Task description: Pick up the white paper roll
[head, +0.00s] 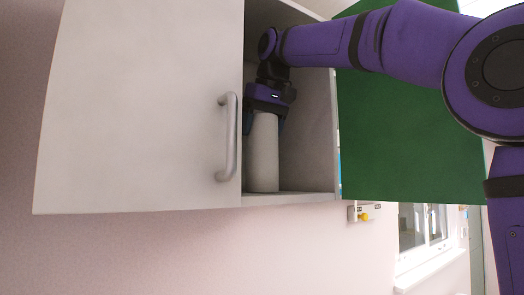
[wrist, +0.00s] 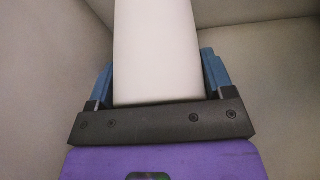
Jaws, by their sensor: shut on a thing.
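The white paper roll (head: 264,158) stands upright inside the wall cabinet, on its bottom board. My gripper (head: 265,118) comes from above and is shut on the upper end of the roll. In the wrist view the roll (wrist: 155,50) fills the space between the two blue fingers (wrist: 158,80). The fingertips are partly hidden behind the roll. I cannot tell whether the roll's base touches the board.
The cabinet's white door (head: 140,105) with a grey handle (head: 230,137) is on the left of the opening. A green panel (head: 410,130) is on the right. The cabinet walls are close around my gripper. A window (head: 424,228) shows at the lower right.

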